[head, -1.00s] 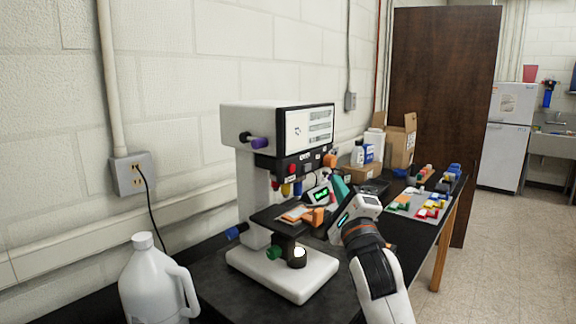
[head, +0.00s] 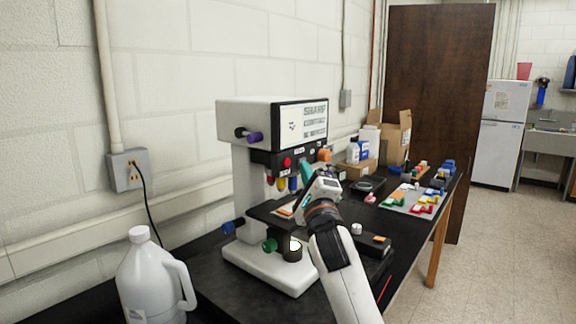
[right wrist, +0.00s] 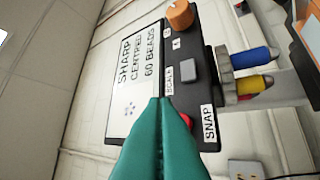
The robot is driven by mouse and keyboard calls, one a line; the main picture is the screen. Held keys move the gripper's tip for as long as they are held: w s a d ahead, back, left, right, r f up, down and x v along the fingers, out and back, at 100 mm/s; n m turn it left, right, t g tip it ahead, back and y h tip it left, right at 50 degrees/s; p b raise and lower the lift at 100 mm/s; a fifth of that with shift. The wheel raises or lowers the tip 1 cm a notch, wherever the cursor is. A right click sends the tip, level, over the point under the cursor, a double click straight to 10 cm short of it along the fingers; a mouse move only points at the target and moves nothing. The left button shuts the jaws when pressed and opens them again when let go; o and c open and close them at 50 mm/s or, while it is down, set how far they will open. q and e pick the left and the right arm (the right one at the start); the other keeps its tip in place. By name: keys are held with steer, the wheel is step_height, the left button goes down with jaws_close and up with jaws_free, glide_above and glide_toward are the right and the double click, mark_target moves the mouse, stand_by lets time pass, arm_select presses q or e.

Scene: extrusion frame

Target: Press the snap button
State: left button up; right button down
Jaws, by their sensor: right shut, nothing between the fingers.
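The microscope (head: 240,165) stands on the black bench, with a lit screen (head: 302,122) on its head. The red button (head: 287,162) is on the dark panel under the screen. In the right wrist view the red button (right wrist: 188,121) sits beside the SNAP label (right wrist: 209,124), partly hidden by my fingers. My right gripper (head: 306,172) has teal fingers, shut and empty. In the right wrist view its fingertips (right wrist: 166,100) overlap the panel next to the red button; I cannot tell whether they touch it. My left gripper is not in view.
A grey button (right wrist: 189,69) and an orange knob (right wrist: 181,15) are on the same panel. Coloured objectives (right wrist: 250,57) hang below it. A white jug (head: 152,280) stands at the front left. Boxes and coloured parts lie further along the bench.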

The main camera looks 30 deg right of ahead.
steer(key=shift+w+a, duration=0.45)
steer(key=shift+w, duration=0.35)
stand_by(1.5)
steer(key=shift+w+a, duration=0.15)
steer(key=shift+w, duration=0.25)
steer(key=shift+w+a+b, duration=0.15)
steer(key=shift+w+b, duration=0.15)
steer(key=shift+w, duration=0.05)
stand_by(0.6)
steer(key=shift+s, duration=0.15)
steer(key=shift+s+d, duration=0.3)
steer(key=shift+s, duration=0.3)
steer(key=s, duration=0.1)
steer(key=s+d, duration=0.1)
steer(key=s, duration=0.1)
steer(key=s+d+p, duration=0.1)
steer(key=shift+s, duration=0.3)
stand_by(0.3)
